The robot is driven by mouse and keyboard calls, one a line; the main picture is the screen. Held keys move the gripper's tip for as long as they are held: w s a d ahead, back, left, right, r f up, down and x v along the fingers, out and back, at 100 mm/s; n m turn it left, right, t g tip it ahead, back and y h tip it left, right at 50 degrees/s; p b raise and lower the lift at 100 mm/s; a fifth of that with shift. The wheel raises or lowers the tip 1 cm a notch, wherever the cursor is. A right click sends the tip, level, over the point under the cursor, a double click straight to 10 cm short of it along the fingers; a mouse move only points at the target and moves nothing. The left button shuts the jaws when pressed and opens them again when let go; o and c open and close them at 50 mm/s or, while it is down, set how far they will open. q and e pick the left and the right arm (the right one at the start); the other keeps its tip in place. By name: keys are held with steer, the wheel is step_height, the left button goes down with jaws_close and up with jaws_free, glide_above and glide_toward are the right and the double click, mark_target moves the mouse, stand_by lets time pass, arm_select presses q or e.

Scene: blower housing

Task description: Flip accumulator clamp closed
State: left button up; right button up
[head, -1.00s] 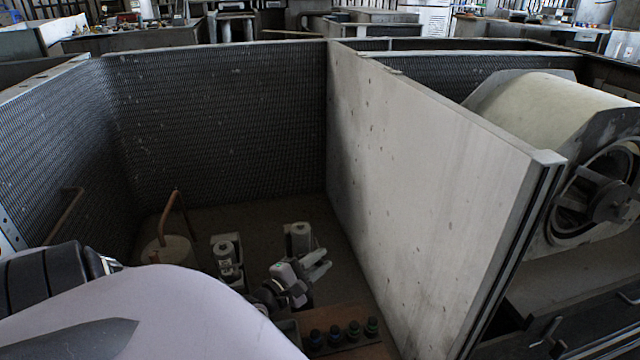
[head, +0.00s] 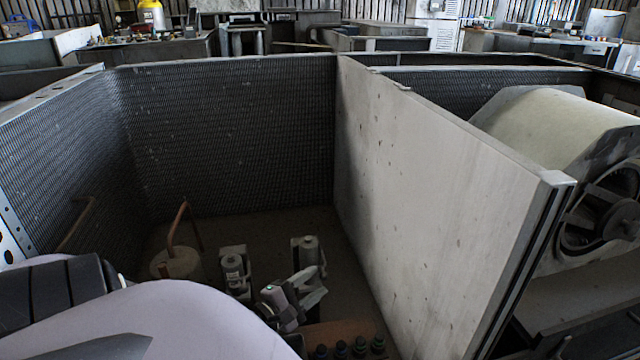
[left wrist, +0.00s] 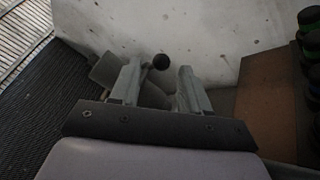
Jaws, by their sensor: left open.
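My left gripper (head: 312,286) is low in the housing's left bay in the head view, its arm coming in from the lower left. In the left wrist view the open gripper (left wrist: 160,72) has its two fingers apart. Contact with the fingers cannot be told. A tan tank (head: 178,264) with a copper pipe, possibly the accumulator, stands left of the gripper. The clamp is not clearly recognizable in the head view. My right gripper is not in view.
A pale partition wall (head: 430,190) rises right of the gripper. Several dark caps (head: 360,347) sit on a brown block in front. Mesh walls (head: 230,130) enclose the bay; a blower drum (head: 550,125) is beyond the partition.

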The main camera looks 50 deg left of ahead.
arm_select(q)
steer(key=s, duration=0.3)
steer(key=shift+s+d+p, duration=0.1)
steer(key=shift+s+p, duration=0.2)
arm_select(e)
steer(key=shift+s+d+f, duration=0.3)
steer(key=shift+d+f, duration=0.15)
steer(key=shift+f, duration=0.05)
arm_select(q)
steer(key=shift+n, duration=0.3)
